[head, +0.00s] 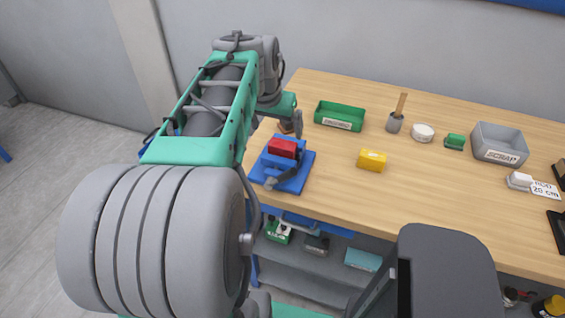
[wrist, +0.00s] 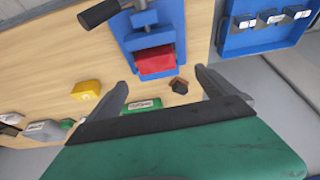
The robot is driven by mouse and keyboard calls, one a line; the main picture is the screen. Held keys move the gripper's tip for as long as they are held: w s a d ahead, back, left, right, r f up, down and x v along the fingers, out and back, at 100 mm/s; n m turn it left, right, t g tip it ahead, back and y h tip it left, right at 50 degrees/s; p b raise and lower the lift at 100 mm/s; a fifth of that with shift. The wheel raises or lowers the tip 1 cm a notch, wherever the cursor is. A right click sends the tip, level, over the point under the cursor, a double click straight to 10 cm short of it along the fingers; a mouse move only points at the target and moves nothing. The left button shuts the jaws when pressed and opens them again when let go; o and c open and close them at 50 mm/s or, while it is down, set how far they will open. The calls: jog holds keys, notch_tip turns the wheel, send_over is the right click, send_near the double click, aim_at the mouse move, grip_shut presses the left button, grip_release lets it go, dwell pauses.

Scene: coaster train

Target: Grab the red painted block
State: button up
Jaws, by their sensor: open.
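The red painted block (head: 282,148) sits in a blue vise-like fixture (head: 296,183) near the table's left end. In the wrist view the red block (wrist: 155,61) shows between blue parts of the fixture (wrist: 128,29), ahead of my gripper. My gripper (wrist: 160,85) is open, its two grey fingers spread apart with nothing between them. The red block lies beyond the fingertips, apart from them. In the head view my arm reaches to the table's left end and the fingers are mostly hidden.
A yellow block (head: 372,160) stands right of the fixture. Behind it are a green tray (head: 340,116), a brush in a cup (head: 395,122), a white round container (head: 423,133) and a grey bin (head: 499,143). A small dark brown item (wrist: 179,86) lies near the red block. The table's middle front is clear.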

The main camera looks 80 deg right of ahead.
aim_at(283, 143)
jog(key=x, duration=0.2)
jog(key=p+x, duration=0.1)
jog(key=x, duration=0.5)
jog(key=shift+s+a, duration=0.2)
jog(key=shift+s, duration=0.05)
jog(key=shift+r, duration=0.1)
jog(key=c, duration=1.9)
